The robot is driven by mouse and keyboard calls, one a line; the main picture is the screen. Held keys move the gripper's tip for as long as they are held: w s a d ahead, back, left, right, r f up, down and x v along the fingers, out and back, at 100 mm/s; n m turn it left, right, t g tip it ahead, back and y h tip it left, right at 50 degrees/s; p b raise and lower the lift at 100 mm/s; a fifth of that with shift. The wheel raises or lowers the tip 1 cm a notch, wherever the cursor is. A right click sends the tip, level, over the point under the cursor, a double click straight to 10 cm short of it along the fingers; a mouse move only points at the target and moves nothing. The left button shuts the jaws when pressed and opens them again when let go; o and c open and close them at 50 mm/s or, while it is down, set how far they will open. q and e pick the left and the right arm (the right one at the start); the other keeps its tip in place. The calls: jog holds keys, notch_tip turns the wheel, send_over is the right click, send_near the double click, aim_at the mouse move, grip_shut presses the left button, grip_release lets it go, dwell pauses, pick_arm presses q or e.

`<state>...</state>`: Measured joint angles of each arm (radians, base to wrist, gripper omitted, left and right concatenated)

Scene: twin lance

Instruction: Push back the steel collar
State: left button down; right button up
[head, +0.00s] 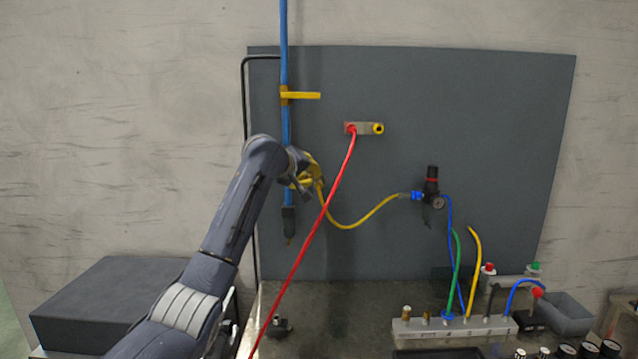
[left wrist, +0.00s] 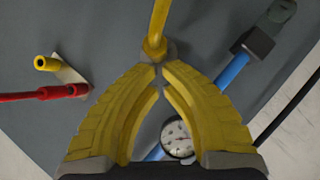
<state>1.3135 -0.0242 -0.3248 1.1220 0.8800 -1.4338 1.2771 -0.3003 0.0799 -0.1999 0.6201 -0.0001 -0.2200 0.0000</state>
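My left gripper (left wrist: 162,73) has yellow ribbed fingers, and in the left wrist view their tips are close together against the small grey steel collar (left wrist: 171,51). The tips cover much of the collar, so how far back it sits cannot be told. The yellow hose (left wrist: 159,18) meets the collar just beyond the fingertips. In the head view my left gripper (head: 309,175) is beside the upright blue pipe (head: 285,120), and the yellow hose (head: 352,227) hangs from there to a black regulator (head: 431,185). My right gripper is not in view.
A red hose (head: 318,228) crosses in front of the grey panel (head: 490,110) from a red and yellow fitting block (head: 363,128). A round gauge (left wrist: 178,138) shows behind the fingers. A yellow lever (head: 303,95) is on the pipe above. A manifold (head: 455,327) stands lower right.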

pick_arm(q)
jog(key=shift+w, duration=1)
dwell(1.2)
dwell(0.5)
jog(key=shift+s, duration=2.45)
